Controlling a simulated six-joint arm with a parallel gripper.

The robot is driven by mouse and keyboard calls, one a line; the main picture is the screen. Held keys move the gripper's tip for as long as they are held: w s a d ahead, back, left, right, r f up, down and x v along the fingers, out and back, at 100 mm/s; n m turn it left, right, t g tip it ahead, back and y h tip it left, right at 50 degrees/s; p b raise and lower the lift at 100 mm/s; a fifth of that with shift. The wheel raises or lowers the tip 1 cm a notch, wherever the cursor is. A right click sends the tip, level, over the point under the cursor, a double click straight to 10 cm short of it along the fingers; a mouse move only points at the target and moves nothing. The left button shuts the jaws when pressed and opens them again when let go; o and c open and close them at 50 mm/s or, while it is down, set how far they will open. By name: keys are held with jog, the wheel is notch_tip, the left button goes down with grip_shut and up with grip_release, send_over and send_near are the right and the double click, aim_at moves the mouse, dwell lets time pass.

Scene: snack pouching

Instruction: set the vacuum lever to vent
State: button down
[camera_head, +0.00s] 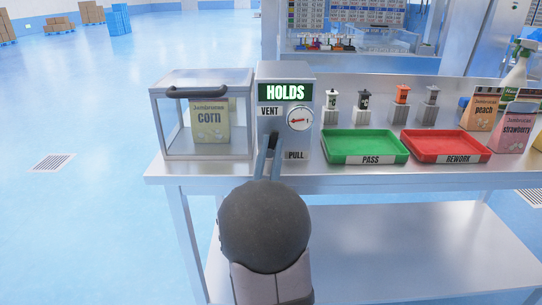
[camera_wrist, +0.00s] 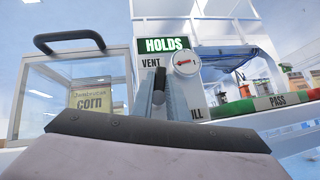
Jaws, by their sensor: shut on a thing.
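The vacuum lever (camera_head: 274,141) is a dark handle on the front of the grey vacuum station (camera_head: 296,75). It also shows in the wrist view (camera_wrist: 159,83), between my two fingers. The VENT label (camera_head: 270,111) is above it and the PULL label (camera_head: 296,155) is to its lower right. My gripper (camera_head: 269,150) is shut on the lever; its fingertips flank it in the wrist view (camera_wrist: 160,93). I cannot tell exactly which setting the lever is at. The green display (camera_head: 285,92) reads HOLDS. The gauge (camera_head: 299,119) has a red needle.
A clear chamber (camera_head: 165,125) with a black handle stands left of the station, holding a corn pouch (camera_head: 210,125). A green PASS tray (camera_head: 364,161) and red REWORK tray (camera_head: 458,160) are to the right. Several small weights-like items, peach (camera_head: 482,114) and strawberry (camera_head: 514,135) pouches stand behind and beside them.

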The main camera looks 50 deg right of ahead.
dwell(0.3)
jog(key=c, duration=1.7)
grip_release()
notch_tip(320, 180, up, 10)
jog(key=p, duration=0.3)
